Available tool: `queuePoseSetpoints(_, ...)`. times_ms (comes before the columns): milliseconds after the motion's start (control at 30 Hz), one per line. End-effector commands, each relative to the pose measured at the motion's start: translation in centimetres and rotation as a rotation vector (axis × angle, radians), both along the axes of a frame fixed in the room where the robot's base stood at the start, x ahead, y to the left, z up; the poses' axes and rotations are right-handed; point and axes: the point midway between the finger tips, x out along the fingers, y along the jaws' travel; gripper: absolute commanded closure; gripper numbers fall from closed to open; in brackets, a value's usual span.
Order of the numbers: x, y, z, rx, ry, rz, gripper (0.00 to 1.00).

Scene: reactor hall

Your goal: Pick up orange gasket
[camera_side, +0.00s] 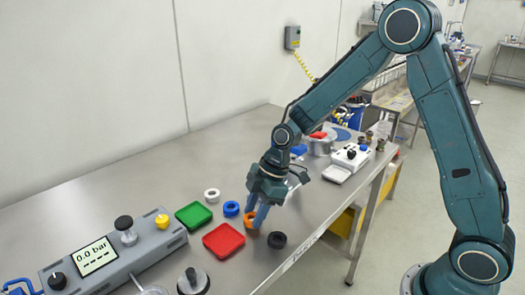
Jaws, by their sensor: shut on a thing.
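The orange gasket (249,220) is a small thick ring on the steel table, between a blue ring and a black ring. My gripper (257,214) points down at it from above, with its bluish fingers shut on the gasket. The fingers cover part of the ring. The gasket appears to be at table level; I cannot tell whether it is lifted clear of the surface.
Close by are a blue ring (231,209), a black ring (277,240), a white ring (212,195), a red tray (223,241) and a green tray (194,215). A pressure gauge console (115,262) stands at front left. The table's back left is clear.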

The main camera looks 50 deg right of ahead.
Motion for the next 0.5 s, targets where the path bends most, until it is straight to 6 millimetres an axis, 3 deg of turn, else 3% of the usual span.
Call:
queuePoseSetpoints(267, 0.1, 0.0, 4.2, -0.001, -0.007, 0.000, 0.85)
queuePoseSetpoints(500, 0.1, 0.0, 9.5, 0.001, -0.009, 0.000, 0.85)
